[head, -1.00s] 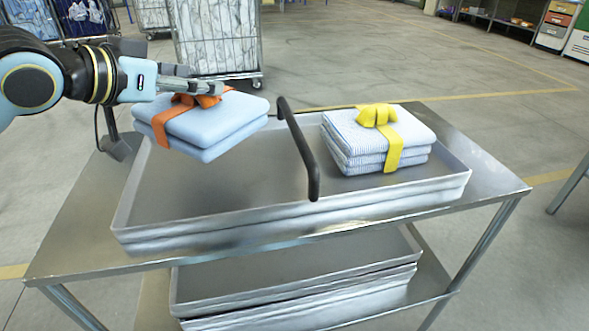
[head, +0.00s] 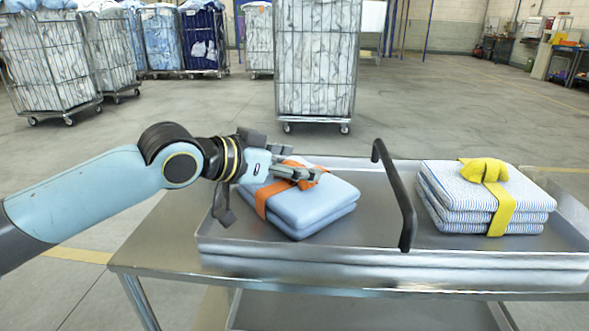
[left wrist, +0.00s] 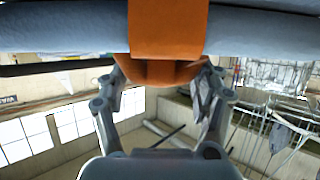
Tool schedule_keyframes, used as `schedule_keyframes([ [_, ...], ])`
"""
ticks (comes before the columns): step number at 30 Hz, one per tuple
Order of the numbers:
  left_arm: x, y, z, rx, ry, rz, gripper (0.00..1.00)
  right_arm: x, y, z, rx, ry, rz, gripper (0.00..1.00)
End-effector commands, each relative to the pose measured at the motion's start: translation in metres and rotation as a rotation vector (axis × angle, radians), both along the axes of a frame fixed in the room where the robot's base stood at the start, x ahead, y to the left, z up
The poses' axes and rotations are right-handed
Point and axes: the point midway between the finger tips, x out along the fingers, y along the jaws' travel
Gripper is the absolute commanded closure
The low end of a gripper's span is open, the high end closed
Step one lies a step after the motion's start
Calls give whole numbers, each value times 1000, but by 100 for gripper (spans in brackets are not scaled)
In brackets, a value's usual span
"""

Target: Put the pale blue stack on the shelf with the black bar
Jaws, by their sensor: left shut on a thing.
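The pale blue stack (head: 312,207) is folded cloth tied with an orange band (head: 262,198). It is at the left part of the grey metal tray (head: 330,248), slightly tilted. I cannot tell whether it touches the tray floor. My left gripper (head: 306,175) is shut on the orange knot at its top. In the left wrist view the orange band (left wrist: 168,30) crosses the blue cloth between the fingers. A black bar (head: 399,195) stands up across the middle of the tray, right of the stack. My right gripper is not in view.
A blue-striped stack with a yellow band (head: 480,205) sits in the tray right of the bar. The tray is on a metal table (head: 165,250). Wheeled cages of cloth (head: 316,60) stand behind on open floor.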

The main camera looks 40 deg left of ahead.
Motion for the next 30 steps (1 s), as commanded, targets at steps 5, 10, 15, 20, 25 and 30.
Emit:
schedule_keyframes([
  [5,0,0,0,-3,5,2,27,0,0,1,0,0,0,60],
  [10,0,0,0,-3,5,2,7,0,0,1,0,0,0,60],
  [15,0,0,0,-3,4,2,7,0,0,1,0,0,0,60],
  [20,-4,1,3,-1,4,2,7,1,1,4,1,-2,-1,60],
  [25,-26,6,15,4,6,-2,7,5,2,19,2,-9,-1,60],
  [30,-61,14,34,2,8,-3,7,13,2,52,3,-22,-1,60],
])
